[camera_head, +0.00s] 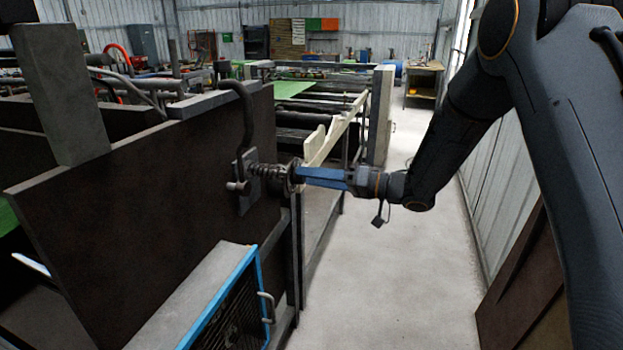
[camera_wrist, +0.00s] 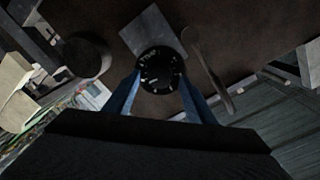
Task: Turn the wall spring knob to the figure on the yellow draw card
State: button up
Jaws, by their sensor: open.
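The spring knob (camera_head: 289,178) is a dark round knob on a coiled spring (camera_head: 267,171), fixed to a grey plate (camera_head: 245,185) on a dark brown panel. In the wrist view the knob's black face (camera_wrist: 160,70) carries small white marks, too small to read. My gripper (camera_head: 302,176) reaches it from the right with blue fingers. In the wrist view the fingers of my gripper (camera_wrist: 160,84) stand apart, one on each side of the knob. I cannot tell whether they touch it. I cannot make out a yellow draw card in either view.
The dark brown panel (camera_head: 120,215) fills the left, with a bent grey pipe (camera_head: 247,110) above the plate. A blue-edged box with a handle (camera_head: 225,300) stands below. A pale bar (camera_head: 335,135) runs behind my gripper.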

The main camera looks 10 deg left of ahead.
jog(key=d+b, duration=0.2)
jog(key=d, duration=0.5)
jog(key=shift+s, duration=0.4)
jog(key=shift+r, duration=0.1)
jog(key=w+d+f+m+t+h, duration=0.1)
jog(key=w+d+m+t+h, duration=0.3)
jog(key=w+d+t+h, duration=0.4)
jog(key=s+d+f+m+h, duration=0.1)
jog(key=s+d+f+h, duration=0.15)
jog(key=d, duration=0.45)
jog(key=s+d+f+m+h, duration=0.1)
jog(key=s+d+f+h, duration=0.1)
jog(key=d+h, duration=0.3)
jog(key=s+d+f+g, duration=0.2)
jog(key=s+d, duration=0.1)
jog(key=s, duration=0.6)
jog(key=s+d+f+m+g+h, duration=0.1)
jog(key=s+d+f+g, duration=0.1)
jog(key=s, duration=0.7)
jog(key=s+d+f+m+g+h, duration=0.1)
jog(key=s+d+g, duration=0.3)
jog(key=s, duration=0.5)
jog(key=shift+s+f, duration=0.15)
jog(key=shift+f, duration=0.65)
